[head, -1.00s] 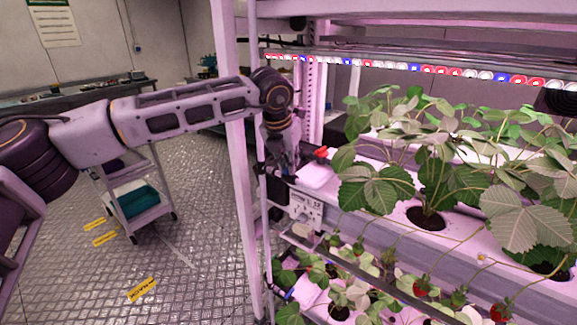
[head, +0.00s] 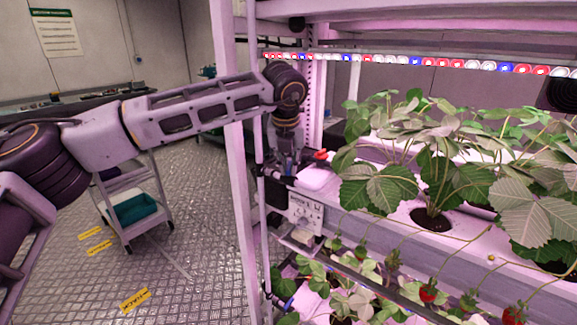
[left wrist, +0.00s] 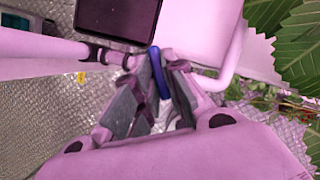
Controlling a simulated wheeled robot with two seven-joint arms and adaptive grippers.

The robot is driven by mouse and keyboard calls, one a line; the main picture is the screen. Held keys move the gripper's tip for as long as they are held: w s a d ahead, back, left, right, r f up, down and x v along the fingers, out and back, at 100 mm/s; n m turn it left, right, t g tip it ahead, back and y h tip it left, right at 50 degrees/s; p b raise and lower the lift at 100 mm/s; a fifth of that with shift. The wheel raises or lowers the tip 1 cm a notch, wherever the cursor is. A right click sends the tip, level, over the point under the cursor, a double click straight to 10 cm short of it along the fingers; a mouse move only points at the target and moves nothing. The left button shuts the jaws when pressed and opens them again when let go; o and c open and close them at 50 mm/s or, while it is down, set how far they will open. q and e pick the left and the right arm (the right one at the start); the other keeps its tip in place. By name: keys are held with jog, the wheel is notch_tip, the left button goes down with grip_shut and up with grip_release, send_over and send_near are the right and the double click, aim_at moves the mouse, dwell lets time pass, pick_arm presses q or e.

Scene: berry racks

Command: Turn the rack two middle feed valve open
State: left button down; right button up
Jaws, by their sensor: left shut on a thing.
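My left gripper (head: 286,166) is beside the rack's front upright, at the left end of the middle planting trough (head: 455,228). In the left wrist view its fingers (left wrist: 158,92) are closed around a narrow blue lever, the valve handle (left wrist: 158,72). The lever runs up and down that picture between the fingers. The valve body is mostly hidden by the fingers. A white pipe (left wrist: 40,70) with dark fittings leads in from the left. In the head view the valve is too small and covered to tell its angle. My right gripper is not in view.
A red part (head: 320,155) sits just right of the gripper. A pale label panel (head: 305,212) hangs below. The pink rack post (head: 238,190) stands close to my left forearm. Strawberry plants (head: 435,175) fill the right. A cart (head: 133,208) stands on open floor at left.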

pick_arm(q)
jog(key=shift+n+y+b, duration=0.3)
jog(key=shift+n+b, duration=0.25)
jog(key=shift+n, duration=0.25)
jog(key=shift+d+n+y+b, duration=0.2)
jog(key=shift+n+y+b, duration=0.35)
jog(key=shift+n, duration=0.65)
jog(key=shift+n+y, duration=0.35)
jog(key=shift+n, duration=0.75)
jog(key=shift+w+d+n+b, duration=0.1)
jog(key=shift+n+b, duration=0.2)
jog(key=shift+n, duration=0.2)
jog(key=shift+r+n+g+y, duration=0.1)
jog(key=shift+n+g+y, duration=0.3)
jog(key=shift+n, duration=0.4)
jog(key=shift+w+n+g+y+p, duration=0.1)
jog(key=shift+n+g+y+p, duration=0.2)
jog(key=shift+n, duration=0.8)
jog(key=shift+d+n, duration=0.1)
jog(key=shift+n, duration=0.4)
jog(key=c, duration=1.5)
grip_release()
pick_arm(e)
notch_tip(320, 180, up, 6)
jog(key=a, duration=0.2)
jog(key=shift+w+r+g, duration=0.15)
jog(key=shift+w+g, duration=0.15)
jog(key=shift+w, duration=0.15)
